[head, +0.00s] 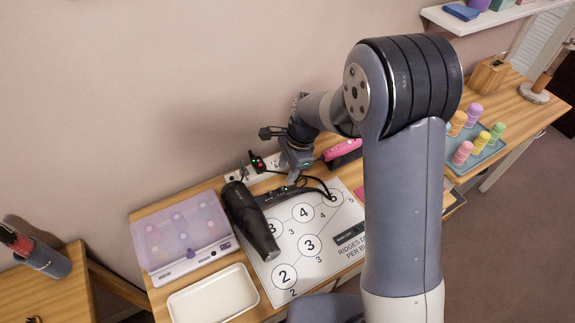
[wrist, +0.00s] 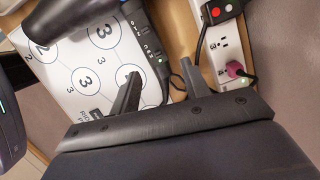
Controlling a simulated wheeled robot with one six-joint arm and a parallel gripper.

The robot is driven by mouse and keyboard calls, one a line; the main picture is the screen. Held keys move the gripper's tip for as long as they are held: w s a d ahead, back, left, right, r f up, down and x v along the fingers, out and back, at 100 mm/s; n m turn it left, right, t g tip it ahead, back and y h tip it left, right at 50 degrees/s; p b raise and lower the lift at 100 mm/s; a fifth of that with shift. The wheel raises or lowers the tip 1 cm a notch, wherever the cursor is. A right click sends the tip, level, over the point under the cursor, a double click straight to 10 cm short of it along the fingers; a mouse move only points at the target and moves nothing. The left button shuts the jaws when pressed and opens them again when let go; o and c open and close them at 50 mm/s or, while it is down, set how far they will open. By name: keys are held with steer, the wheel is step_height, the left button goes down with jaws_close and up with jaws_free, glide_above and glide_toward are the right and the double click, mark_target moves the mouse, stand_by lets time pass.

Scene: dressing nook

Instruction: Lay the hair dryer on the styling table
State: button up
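The black hair dryer (head: 250,222) lies on a white numbered mat on the wooden table (head: 270,306). Its barrel runs toward the table's front, and its handle, with small buttons and a green light, points right. In the wrist view the barrel (wrist: 72,14) is at the top left, and the handle (wrist: 142,36) reaches toward my fingers. My gripper (head: 291,174) is at the back of the mat, near the handle's end. In the wrist view my gripper (wrist: 160,70) has its fingers apart with nothing held between them. The dryer's cord loops beside the handle.
A power strip (wrist: 222,42) with plugs lies along the wall behind. A purple-lidded box (head: 190,245) and a white tray (head: 213,297) stand left. A pink-and-black item (head: 342,153) and a tray of colored rollers (head: 478,143) are on the right. My arm hides part of the table.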

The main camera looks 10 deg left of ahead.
steer(key=shift+o, duration=0.8)
steer(key=s+v, duration=0.1)
steer(key=v, duration=1.2)
steer(key=shift+w, duration=0.45)
